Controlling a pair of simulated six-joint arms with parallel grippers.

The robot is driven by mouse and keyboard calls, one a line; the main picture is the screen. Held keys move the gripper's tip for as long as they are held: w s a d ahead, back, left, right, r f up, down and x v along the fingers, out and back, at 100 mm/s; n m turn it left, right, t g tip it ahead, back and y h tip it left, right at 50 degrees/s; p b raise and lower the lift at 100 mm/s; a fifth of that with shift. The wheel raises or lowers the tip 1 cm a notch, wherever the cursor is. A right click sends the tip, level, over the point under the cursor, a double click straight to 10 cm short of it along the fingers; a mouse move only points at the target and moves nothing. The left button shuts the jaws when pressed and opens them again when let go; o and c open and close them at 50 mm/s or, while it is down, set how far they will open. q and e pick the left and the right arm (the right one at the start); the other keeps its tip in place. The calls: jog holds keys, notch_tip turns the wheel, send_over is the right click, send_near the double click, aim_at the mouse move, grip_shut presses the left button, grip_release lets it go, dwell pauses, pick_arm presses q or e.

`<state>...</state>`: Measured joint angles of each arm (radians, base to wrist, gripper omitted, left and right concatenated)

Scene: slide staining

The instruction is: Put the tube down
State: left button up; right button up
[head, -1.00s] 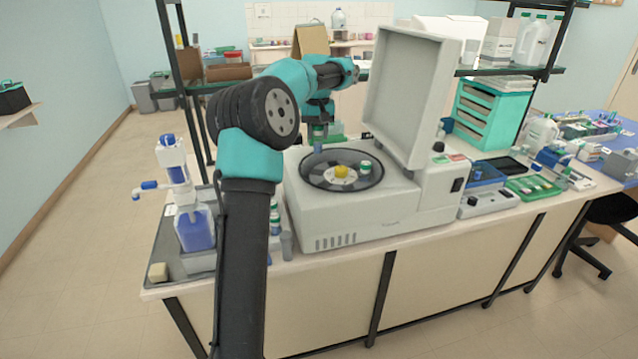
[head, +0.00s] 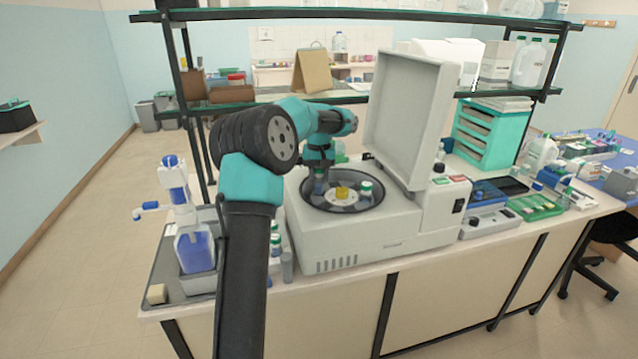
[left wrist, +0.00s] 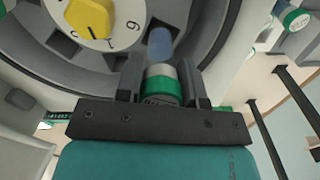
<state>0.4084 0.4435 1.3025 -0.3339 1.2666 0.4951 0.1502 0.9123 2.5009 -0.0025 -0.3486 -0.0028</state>
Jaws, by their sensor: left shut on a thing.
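My left gripper (head: 319,176) is over the left part of the round rotor bowl of the white centrifuge (head: 340,252), whose lid stands open. In the left wrist view its two dark fingers (left wrist: 165,88) are shut on the tube (left wrist: 161,86), which has a green and pale cap. A blue part shows beyond the cap, between the fingertips. The tube points down toward the rotor (left wrist: 97,62); I cannot tell whether its end is inside a slot. A yellow knob (head: 342,192) sits at the rotor's centre. My right gripper is not in view.
Another tube with a green-banded cap (head: 366,188) stands in the rotor's right side. The open lid (head: 408,115) rises behind and to the right. A blue-filled dispenser bottle (head: 196,248) stands at left. Several capped tubes stand partly hidden behind my left arm.

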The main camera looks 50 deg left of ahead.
aim_at(319, 184)
pick_arm(q)
jog(key=shift+f, duration=1.45)
jog(key=shift+f, duration=0.4)
jog(key=o, duration=0.9)
notch_tip(319, 184, up, 13)
jog(key=shift+f, duration=0.1)
